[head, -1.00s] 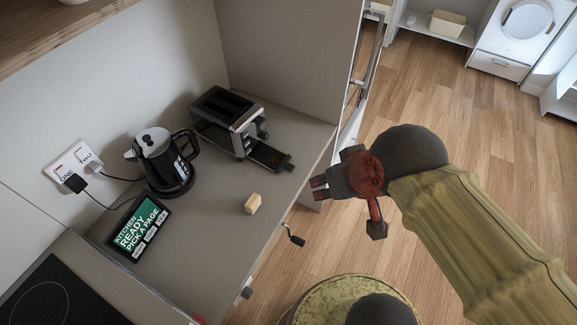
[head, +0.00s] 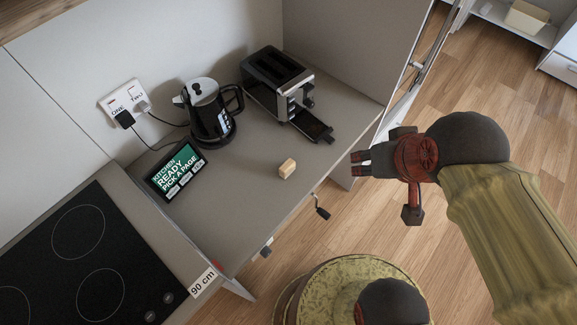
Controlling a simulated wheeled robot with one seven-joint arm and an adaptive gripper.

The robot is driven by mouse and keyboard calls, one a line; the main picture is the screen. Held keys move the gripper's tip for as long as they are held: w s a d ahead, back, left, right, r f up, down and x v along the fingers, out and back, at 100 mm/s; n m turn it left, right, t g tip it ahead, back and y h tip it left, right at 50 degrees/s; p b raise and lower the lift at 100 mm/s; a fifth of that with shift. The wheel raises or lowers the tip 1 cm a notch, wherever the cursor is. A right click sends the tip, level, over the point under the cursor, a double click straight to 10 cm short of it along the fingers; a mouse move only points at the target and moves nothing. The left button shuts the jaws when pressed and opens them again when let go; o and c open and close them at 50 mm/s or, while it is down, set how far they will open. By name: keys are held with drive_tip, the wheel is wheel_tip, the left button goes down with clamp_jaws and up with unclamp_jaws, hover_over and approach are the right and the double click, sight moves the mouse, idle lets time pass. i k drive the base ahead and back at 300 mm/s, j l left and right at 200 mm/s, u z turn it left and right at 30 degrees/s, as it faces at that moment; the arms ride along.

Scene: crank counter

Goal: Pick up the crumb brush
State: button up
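The crumb brush (head: 288,168) appears as a small tan block with a paler side, lying on the grey counter (head: 240,195) near its front edge. It is too small to make out bristles. My gripper (head: 358,164) is to the right of the brush in the picture, apart from it, with its dark fingers pointing left. The fingers look close together, with nothing visible held; their opening is unclear from this angle.
A toaster (head: 277,80) with a tray (head: 312,125) sticking out stands behind the brush. A black kettle (head: 209,112) and a tablet (head: 176,171) are to the left. A crank handle (head: 321,208) juts from the counter front. A cooktop (head: 80,255) is at lower left.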

sight(287, 168)
drive_tip(key=i+l+u, duration=0.1)
drive_tip(key=u, duration=0.35)
drive_tip(key=i+l+u, duration=0.2)
drive_tip(key=u, duration=0.25)
